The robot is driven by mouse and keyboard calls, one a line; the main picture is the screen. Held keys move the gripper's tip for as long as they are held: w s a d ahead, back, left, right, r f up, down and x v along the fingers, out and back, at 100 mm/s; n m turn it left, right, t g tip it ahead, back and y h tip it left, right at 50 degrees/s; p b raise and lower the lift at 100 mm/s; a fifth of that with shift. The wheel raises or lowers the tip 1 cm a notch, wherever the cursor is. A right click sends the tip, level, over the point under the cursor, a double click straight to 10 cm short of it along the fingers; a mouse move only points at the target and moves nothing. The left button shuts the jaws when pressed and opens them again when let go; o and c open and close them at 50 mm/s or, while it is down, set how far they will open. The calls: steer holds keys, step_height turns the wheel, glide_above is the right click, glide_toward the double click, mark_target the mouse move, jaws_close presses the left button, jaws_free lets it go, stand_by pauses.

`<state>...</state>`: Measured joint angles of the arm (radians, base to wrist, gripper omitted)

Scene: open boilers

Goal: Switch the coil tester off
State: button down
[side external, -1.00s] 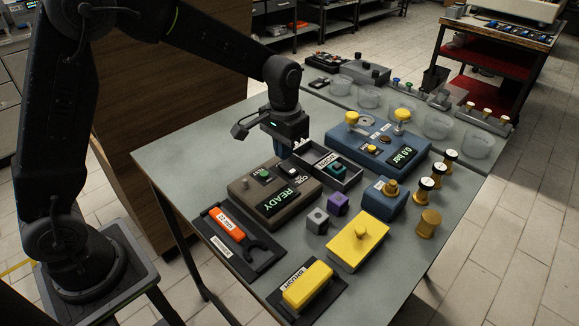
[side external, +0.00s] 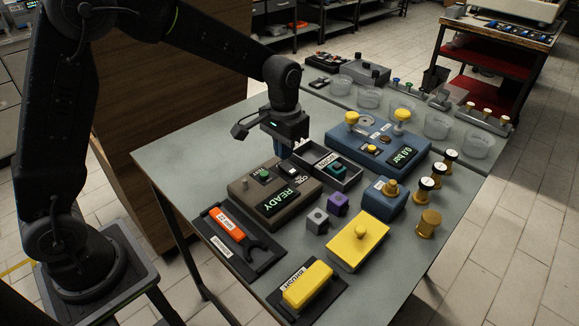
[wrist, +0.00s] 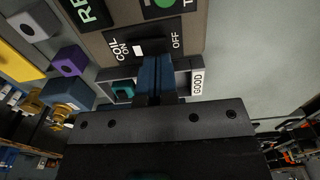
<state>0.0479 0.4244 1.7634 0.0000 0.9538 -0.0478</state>
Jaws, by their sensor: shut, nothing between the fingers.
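The coil tester (side external: 240,195) is a brown box with a lit green READY display (side external: 276,203) and a green button (side external: 263,174). In the wrist view its black switch (wrist: 150,45) lies between the labels COIL ON at left and OFF at right. A white mark on the switch lies towards the ON side. My gripper (side external: 283,153) is over the tester's far edge, beside the switch. In the wrist view its blue fingers (wrist: 156,72) are together and empty, just below the switch; I cannot tell whether they touch it.
A grey tray (side external: 348,184) labelled GOOD, with a teal block, stands close behind the tester. Purple (side external: 338,203) and grey (side external: 317,221) blocks lie beside it. A blue pressure unit (side external: 345,138) stands farther back. A wrench holder (side external: 268,258) lies in front.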

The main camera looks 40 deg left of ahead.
mark_target(284, 164)
steer(key=shift+f, duration=1.3)
stand_by(0.6)
steer(key=shift+r, duration=3.55)
steer(key=shift+s+r, duration=0.15)
steer(key=shift+r, duration=0.05)
steer(key=s+a+r+t, duration=0.1)
steer(key=s+r, duration=0.3)
steer(key=s, duration=0.7)
steer(key=s+a+r+t, duration=0.1)
steer(key=s+r+t, duration=0.2)
steer(key=s, duration=0.8)
steer(key=shift+s+r+t, duration=0.25)
steer(key=shift+r+t, duration=0.1)
steer(key=shift+t, duration=0.45)
